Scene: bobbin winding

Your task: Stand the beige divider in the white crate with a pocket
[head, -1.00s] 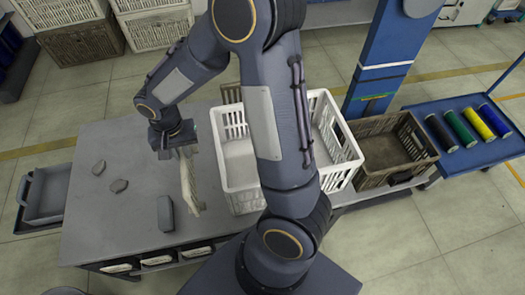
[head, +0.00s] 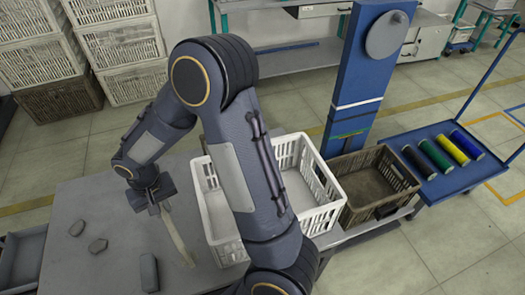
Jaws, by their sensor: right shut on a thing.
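My right gripper (head: 157,203) is shut on the top end of the beige divider (head: 176,234), left of the white crate. The divider hangs down, slightly tilted, above or at the grey table; whether it touches the table I cannot tell. It shows as a narrow strip, nearly edge-on. The white crate (head: 318,202) with slatted walls stands on the table at its right side. My right arm crosses in front of it and hides its middle, so any pocket inside is not clear. My left gripper is not in view.
A brown crate (head: 368,188) adjoins the white crate's right side. A blue cart (head: 452,172) holds several coloured spools. A blue column (head: 357,85) stands behind.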

